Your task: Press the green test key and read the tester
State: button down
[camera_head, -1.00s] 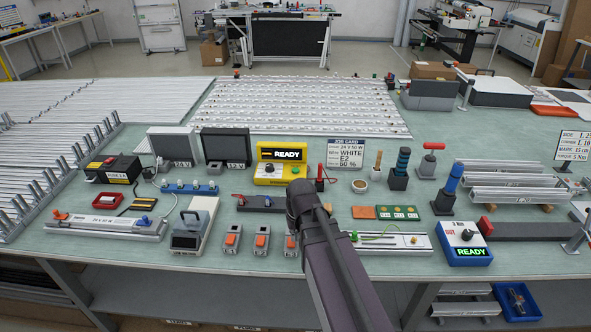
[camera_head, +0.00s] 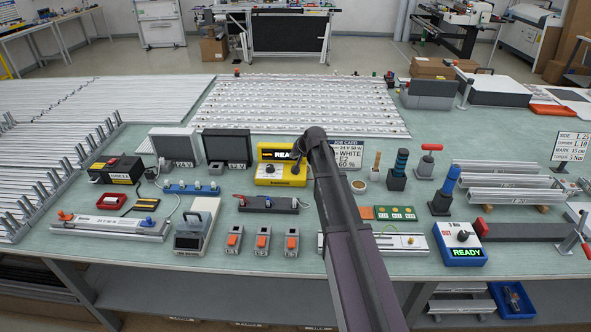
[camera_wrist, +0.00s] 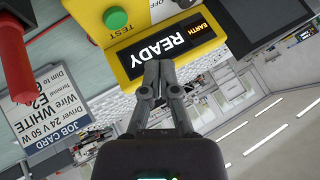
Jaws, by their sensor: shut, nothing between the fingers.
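The tester is a yellow box (camera_head: 267,181) on the bench, left of my arm's end in the head view. Its black display reads READY, partly hidden there by my arm. In the wrist view the tester's yellow face (camera_wrist: 92,20) appears turned over, with READY in white and EARTH in amber on the display (camera_wrist: 165,45). The round green test key (camera_wrist: 115,18) is beside the word TEST at the top edge. My gripper (camera_wrist: 158,68) is shut and empty, its tips over the display's edge in the picture and apart from the key. I cannot tell whether it touches the tester.
A job card (camera_head: 352,158) stands right of the tester, partly behind my arm; it reads WHITE and E2 in the wrist view (camera_wrist: 45,115). A red-handled post (camera_wrist: 18,75) is close at left there.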

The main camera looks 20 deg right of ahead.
jog(key=shift+m+t, duration=0.3)
jog(key=shift+t, duration=0.2)
jog(key=w, duration=0.1)
jog(key=w+d+r, duration=0.1)
jog(key=w+d, duration=0.1)
jog(key=shift+w+r, duration=0.25)
jog(key=shift+w, duration=0.05)
jog(key=shift+a+f, duration=0.1)
jog(key=shift+f, duration=0.1)
notch_tip(320, 180, down, 8)
jog(key=b, duration=0.8)
jog(key=shift+f+b, duration=0.25)
jog(key=shift+b, duration=0.05)
jog(key=shift+f+b, duration=0.95)
dwell(1.9)
jog(key=shift+r, duration=0.2)
jog(key=shift+r+p, duration=0.8)
jog(key=shift+p, duration=0.2)
jog(key=shift+r+p, duration=2.45)
jog(key=shift+r, duration=0.05)
